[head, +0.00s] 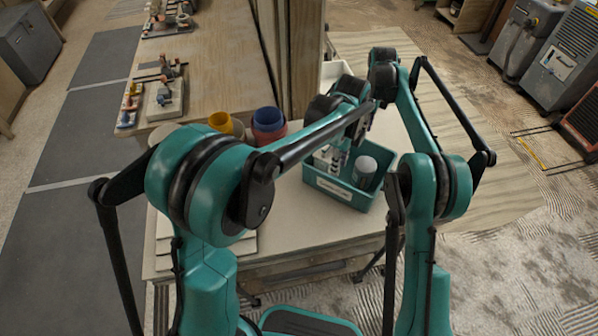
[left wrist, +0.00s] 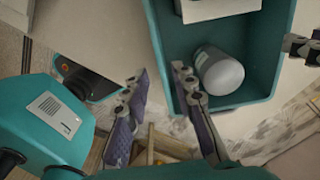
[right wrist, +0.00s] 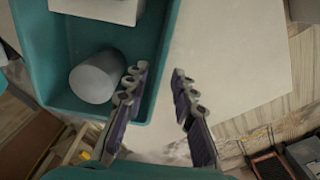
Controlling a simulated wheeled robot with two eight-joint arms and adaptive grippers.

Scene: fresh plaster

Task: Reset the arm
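My left gripper (head: 338,163) is above the teal bin (head: 345,194) on the table in the head view. In the left wrist view my left gripper (left wrist: 159,72) has its fingers spread with nothing between them, one finger over the bin's side wall. My right gripper (right wrist: 157,72) is also spread and empty in the right wrist view, one finger overlapping the bin's opposite wall. It is mostly hidden in the head view. The bin holds a grey cylinder (head: 364,172), lying on its side in the wrist views, and a white box (right wrist: 95,10).
The table (head: 290,245) is bare in front of the bin. Blue (head: 267,120) and yellow (head: 221,122) round containers stand left of the bin. A wooden workbench (head: 215,60) with tools lies behind. Grey machines (head: 571,62) stand at the far right.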

